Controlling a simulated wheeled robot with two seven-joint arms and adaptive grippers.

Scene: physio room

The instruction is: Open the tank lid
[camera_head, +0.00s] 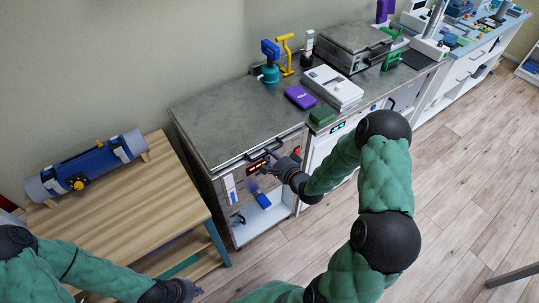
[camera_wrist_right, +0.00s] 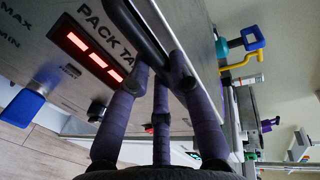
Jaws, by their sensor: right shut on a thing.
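The tank (camera_head: 240,190) is a metal cabinet with a wide grey lid (camera_head: 225,120), which looks closed. A dark bar handle (camera_head: 240,160) runs along the lid's front edge. My right gripper (camera_head: 277,160) is at the right part of this handle. In the right wrist view, my purple right fingers (camera_wrist_right: 160,75) are shut on the dark handle bar (camera_wrist_right: 138,32), beside the label and red display (camera_wrist_right: 90,48) on the tank front. My left gripper (camera_head: 187,290) is low at the bottom left, away from the tank; its fingers are too small to read.
A wooden table (camera_head: 125,190) with a blue-grey cylinder (camera_head: 88,165) stands left of the tank. On the counter to the right are a purple box (camera_head: 300,97), a white device (camera_head: 332,87), and blue (camera_head: 270,50) and yellow (camera_head: 286,55) items. Open wooden floor lies in front.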

